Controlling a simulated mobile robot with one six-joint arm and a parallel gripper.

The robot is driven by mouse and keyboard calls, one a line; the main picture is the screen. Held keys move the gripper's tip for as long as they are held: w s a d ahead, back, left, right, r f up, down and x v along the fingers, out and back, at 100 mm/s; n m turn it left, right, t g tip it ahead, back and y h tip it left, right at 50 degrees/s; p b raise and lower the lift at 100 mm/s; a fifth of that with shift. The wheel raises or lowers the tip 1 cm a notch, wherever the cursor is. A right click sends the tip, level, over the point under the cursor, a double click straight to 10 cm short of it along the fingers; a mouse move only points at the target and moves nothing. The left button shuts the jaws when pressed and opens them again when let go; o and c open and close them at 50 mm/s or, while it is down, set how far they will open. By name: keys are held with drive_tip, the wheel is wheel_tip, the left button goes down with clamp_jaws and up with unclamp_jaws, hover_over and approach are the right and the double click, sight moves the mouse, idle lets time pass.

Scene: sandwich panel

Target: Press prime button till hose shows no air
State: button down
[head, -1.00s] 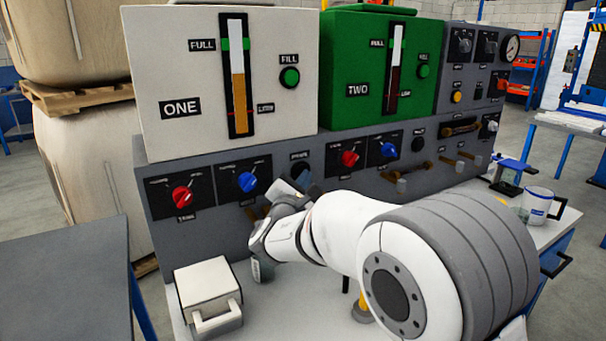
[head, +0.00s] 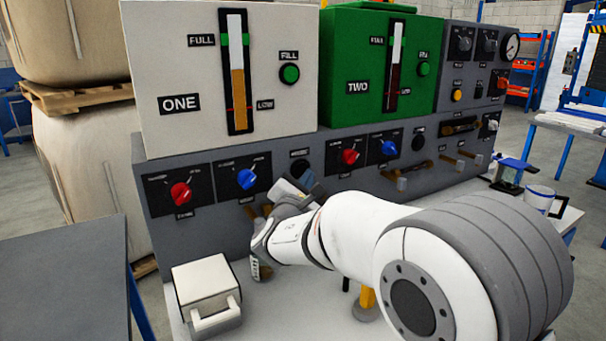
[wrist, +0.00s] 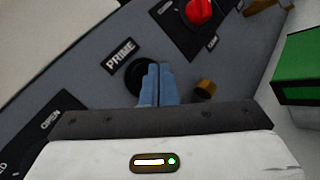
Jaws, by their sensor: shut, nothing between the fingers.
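The PRIME label (wrist: 121,56) shows on the grey panel in the wrist view. Below and right of it is the round black prime button (wrist: 136,77), partly covered by my gripper. My gripper (wrist: 159,66) is shut and empty, its blue fingers together. The fingertips overlap the button's right edge in this view; I cannot tell whether they touch it. In the head view my gripper (head: 307,180) is at the panel just below the prime button (head: 299,167). A brass stub (wrist: 205,90) sits right of the fingers. I cannot make out the hose or any air in it.
White tank ONE (head: 180,60) and green tank TWO (head: 345,60) stand on the panel. Red (head: 181,194) and blue (head: 247,180) knobs lie left of my gripper. A white handled box (head: 203,285) is on the bench. A mug (head: 538,200) stands at right.

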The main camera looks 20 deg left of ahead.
drive_tip(key=shift+s+d+b, duration=1.4)
drive_tip(key=shift+s+d, duration=0.2)
drive_tip(key=shift+d, duration=0.3)
